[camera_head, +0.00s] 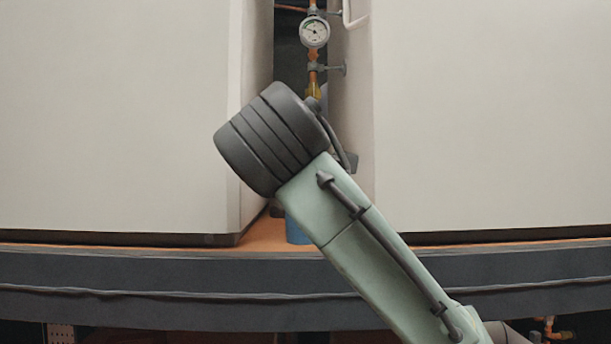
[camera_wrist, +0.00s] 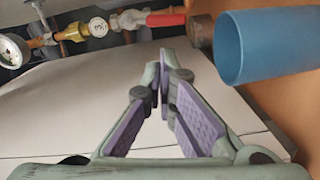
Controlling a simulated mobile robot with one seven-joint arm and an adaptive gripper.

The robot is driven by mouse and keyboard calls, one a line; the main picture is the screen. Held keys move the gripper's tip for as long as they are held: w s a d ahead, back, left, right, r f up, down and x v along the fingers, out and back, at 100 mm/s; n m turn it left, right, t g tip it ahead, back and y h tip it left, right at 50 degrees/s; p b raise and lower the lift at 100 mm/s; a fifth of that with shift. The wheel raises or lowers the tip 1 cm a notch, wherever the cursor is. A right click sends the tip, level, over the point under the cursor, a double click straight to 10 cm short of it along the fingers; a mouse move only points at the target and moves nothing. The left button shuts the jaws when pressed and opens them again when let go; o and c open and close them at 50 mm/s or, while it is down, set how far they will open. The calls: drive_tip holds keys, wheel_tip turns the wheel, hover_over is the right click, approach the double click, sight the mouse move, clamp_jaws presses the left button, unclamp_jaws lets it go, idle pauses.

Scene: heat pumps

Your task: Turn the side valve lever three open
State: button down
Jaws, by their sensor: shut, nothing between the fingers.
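In the wrist view a valve with a red lever (camera_wrist: 165,19) sits on a pipe line along the top. The lever lies along the pipe, and I cannot tell whether it is side valve lever three. My gripper (camera_wrist: 167,60) is shut and empty, its purple-padded fingers converging below the lever, apart from it in the picture. In the head view my arm hides the gripper and the red lever. The upper pipe (camera_head: 313,78) shows in the gap between two white cabinets, with a small grey handle (camera_head: 335,69) on it.
A pressure gauge (camera_head: 314,32) sits high on the pipe; a gauge (camera_wrist: 12,50) also shows at the wrist view's left edge. White cabinets (camera_head: 115,110) (camera_head: 490,110) wall the narrow gap on both sides.

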drive_tip(key=w+p, duration=0.3)
drive_tip(key=w, duration=0.6)
drive_tip(key=shift+w+n, duration=0.35)
drive_tip(key=shift+n, duration=0.05)
drive_tip(key=shift+d+f, duration=0.1)
drive_tip(key=shift+w+d+f, duration=0.1)
drive_tip(key=shift+d+f, duration=0.15)
drive_tip(key=shift+d, duration=0.45)
drive_tip(key=shift+f, duration=0.1)
